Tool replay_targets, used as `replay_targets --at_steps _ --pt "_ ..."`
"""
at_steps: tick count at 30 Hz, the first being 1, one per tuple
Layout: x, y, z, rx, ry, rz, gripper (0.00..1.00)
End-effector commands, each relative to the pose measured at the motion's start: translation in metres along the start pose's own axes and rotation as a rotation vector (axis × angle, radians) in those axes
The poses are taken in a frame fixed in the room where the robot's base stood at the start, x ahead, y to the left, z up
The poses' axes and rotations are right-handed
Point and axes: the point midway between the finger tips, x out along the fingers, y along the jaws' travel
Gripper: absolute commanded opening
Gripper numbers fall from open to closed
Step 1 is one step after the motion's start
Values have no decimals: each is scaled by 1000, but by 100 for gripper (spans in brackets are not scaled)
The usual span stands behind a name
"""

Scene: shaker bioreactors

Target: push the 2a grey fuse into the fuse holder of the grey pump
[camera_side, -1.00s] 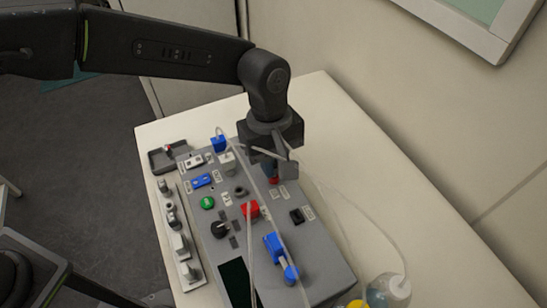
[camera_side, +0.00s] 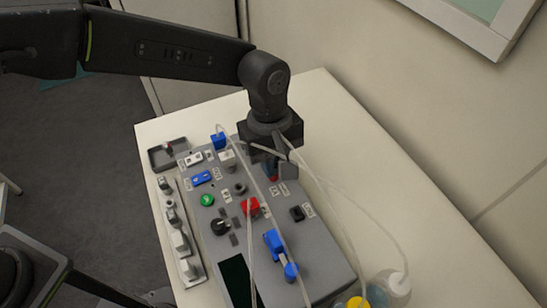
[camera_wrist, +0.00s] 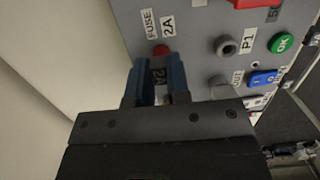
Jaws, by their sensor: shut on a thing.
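The grey pump (camera_side: 322,262) is a box with a sloping panel on the table, and its panel also shows in the wrist view (camera_wrist: 192,28). My gripper (camera_wrist: 159,68) is over the panel's far right part, its blue fingers shut on the grey fuse (camera_wrist: 159,77) marked 2A. A red part (camera_wrist: 161,50) shows at the fingertips, beside the panel label FUSE 2A (camera_wrist: 158,24). It also shows below my gripper in the side view (camera_side: 272,178). The fuse holder's opening is hidden, so I cannot tell how deep the fuse sits.
Thin tubes cross the panel. A small tray (camera_side: 157,164) and a strip of fittings (camera_side: 190,269) lie left of the pump. Bottles stand at front right.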

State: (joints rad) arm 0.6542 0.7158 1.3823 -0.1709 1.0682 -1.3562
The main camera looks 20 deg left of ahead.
Motion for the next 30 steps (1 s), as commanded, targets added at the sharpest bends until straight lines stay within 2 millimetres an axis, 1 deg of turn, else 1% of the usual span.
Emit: replay_targets --at_steps 5,6,12,15,23,26,29,30 --pt "2 0 0 0 0 -2 0" --pt "2 0 0 0 0 -2 20" --pt "2 0 0 0 0 -2 39" --pt "2 0 0 0 0 -2 46" --pt "-1 0 0 0 0 -1 46" --pt "-10 0 0 0 0 1 46" --pt "-26 0 0 -1 0 3 46" --pt "-35 0 0 -1 0 4 46"
